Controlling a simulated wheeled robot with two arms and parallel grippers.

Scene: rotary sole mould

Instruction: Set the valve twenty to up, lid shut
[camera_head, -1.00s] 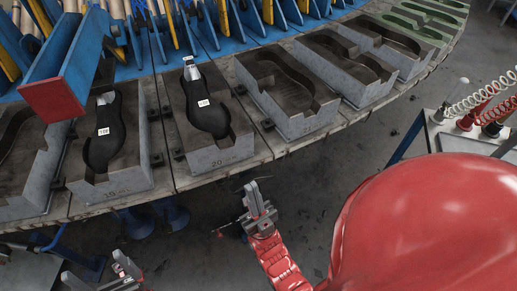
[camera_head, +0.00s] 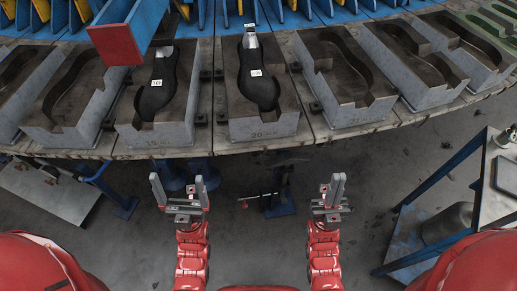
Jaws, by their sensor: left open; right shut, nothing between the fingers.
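The mould marked 20 (camera_head: 235,128) stands on the rotary table's edge, open on top, with a black sole (camera_head: 257,82) bearing a white tag inside. Below the table edge, a thin lever with a red tip (camera_head: 243,204) lies roughly level beside a dark upright fitting; I cannot tell for sure that it is valve twenty. My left gripper (camera_head: 179,186) is open and empty, left of the lever. My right gripper (camera_head: 334,188) is shut and empty, right of it. Both are in front of the table, apart from the moulds.
The mould marked 19 (camera_head: 165,137) holds another black sole (camera_head: 156,88). A blue beam with a red end plate (camera_head: 117,44) hangs at upper left. A bench with blue legs (camera_head: 440,185) stands at right, and a grey plate (camera_head: 48,192) at left.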

